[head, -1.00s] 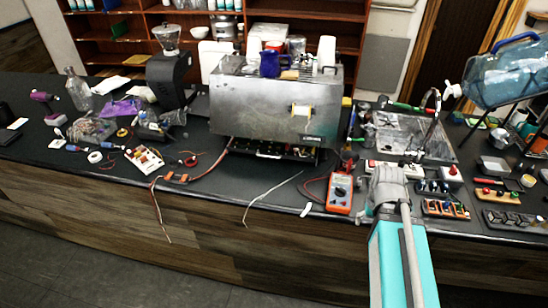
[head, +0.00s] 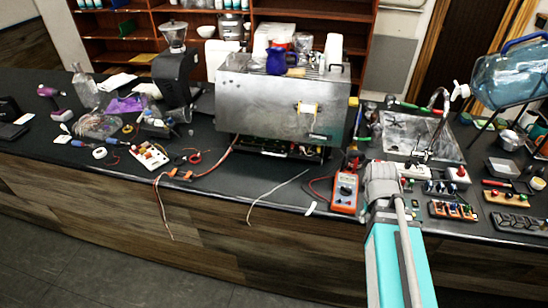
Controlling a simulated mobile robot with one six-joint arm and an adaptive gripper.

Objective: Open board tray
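The brewer (head: 262,105) is a large metal box standing on the dark counter, with a pale yellow-and-white part on its front. The board tray (head: 274,153) is low under its front, with a light handle bar and circuit-board parts showing in the dark gap. How far the tray is slid out is hard to tell. My arm comes up from the bottom right, and its grey joint is at the counter's front edge, right of the tray. My gripper's fingers cannot be made out, and nothing is seen touching the tray handle.
An orange multimeter (head: 344,191) lies between the tray and my arm. A loose pale wire (head: 277,194) and orange connectors (head: 181,174) lie in front of the brewer. A sink (head: 408,133), switch boards and a large blue water bottle (head: 512,72) are to the right. A grinder (head: 175,75) stands left.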

